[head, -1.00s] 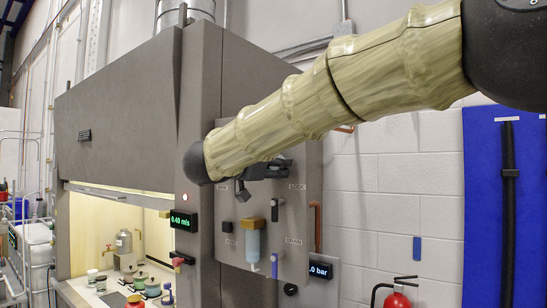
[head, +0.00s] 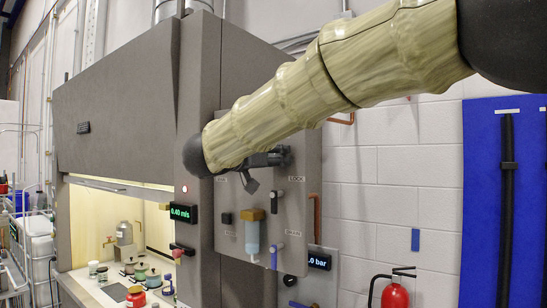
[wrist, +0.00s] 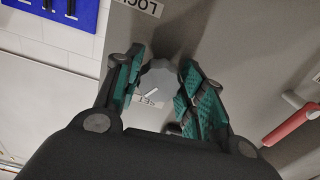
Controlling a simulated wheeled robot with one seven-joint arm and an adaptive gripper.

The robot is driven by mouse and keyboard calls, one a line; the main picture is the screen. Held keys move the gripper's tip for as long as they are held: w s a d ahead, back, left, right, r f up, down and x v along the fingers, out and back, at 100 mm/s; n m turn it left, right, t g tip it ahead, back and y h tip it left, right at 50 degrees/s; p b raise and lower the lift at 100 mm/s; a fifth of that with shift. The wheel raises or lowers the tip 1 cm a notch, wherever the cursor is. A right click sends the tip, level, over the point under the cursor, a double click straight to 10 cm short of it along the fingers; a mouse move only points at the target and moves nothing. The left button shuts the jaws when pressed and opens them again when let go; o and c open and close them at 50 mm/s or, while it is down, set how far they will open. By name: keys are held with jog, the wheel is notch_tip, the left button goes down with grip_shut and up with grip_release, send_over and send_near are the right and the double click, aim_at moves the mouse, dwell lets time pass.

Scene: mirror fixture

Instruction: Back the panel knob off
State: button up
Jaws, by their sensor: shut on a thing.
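The panel knob (wrist: 160,76) is a grey, many-sided knob in the wrist view, with a pale mark and a white label by its lower edge. My gripper (wrist: 161,62) has its teal-padded fingers on either side of the knob and is shut on it. In the head view my gripper (head: 272,158) reaches the upper part of the grey side panel (head: 300,225). The knob is hidden there behind the fingers and my arm. I cannot tell how far the knob is turned.
Below my gripper the panel carries a black lever (head: 273,199), a brass-topped clear bowl (head: 252,232) and a blue-handled lever (head: 276,252). A copper-coloured pipe (head: 314,215) runs at its right edge. A red extinguisher (head: 395,295) stands lower right. The lit cabinet holds several small vessels.

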jog(key=shift+d+r, duration=0.1)
jog(key=shift+r, duration=0.15)
jog(key=o, duration=0.8)
jog(key=shift+o, duration=1.1)
jog(key=shift+w+f, duration=0.15)
jog(key=shift+f, duration=0.05)
jog(key=v, duration=1.2)
